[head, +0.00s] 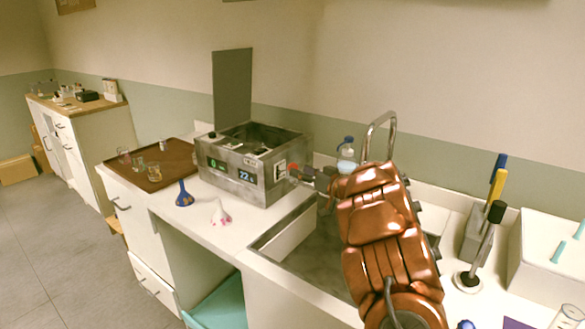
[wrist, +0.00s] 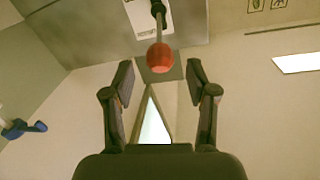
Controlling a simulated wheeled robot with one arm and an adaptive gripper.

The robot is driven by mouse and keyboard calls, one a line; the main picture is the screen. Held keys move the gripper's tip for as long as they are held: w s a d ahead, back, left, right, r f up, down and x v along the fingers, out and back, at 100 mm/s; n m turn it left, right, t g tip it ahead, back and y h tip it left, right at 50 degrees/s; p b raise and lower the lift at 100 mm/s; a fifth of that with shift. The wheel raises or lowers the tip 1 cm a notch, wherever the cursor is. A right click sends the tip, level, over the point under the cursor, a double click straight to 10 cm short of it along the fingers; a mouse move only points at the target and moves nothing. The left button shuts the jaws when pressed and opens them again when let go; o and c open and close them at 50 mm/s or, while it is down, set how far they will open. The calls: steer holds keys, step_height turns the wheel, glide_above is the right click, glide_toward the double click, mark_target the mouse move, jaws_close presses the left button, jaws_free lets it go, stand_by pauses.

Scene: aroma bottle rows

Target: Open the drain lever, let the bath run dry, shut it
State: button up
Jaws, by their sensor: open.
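The bath is a grey metal box (head: 234,182) with an open top, standing on the counter left of the sink. Its front has a green display and a blue one that seems to read about 22. The drain lever's red knob (wrist: 160,57) on a dark rod stands out from the bath's side by a white label (wrist: 147,18); it also shows in the head view (head: 293,169). My gripper (wrist: 159,73) is open and empty, its fingertips on either side just short of the knob. In the head view my gripper (head: 306,173) is at the bath's right side. The water level is hard to tell.
A blue flask-like piece (head: 184,196) and a white one with pink spots (head: 221,214) stand before the bath. A brown tray (head: 150,178) with glassware is at left. The sink (head: 285,240), tap (head: 381,122) and a bottle (head: 346,155) lie near my arm.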

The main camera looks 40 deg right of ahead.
steer(key=shift+p+x, duration=0.3)
steer(key=shift+x, duration=2)
steer(key=shift+c, duration=0.4)
jaws_close()
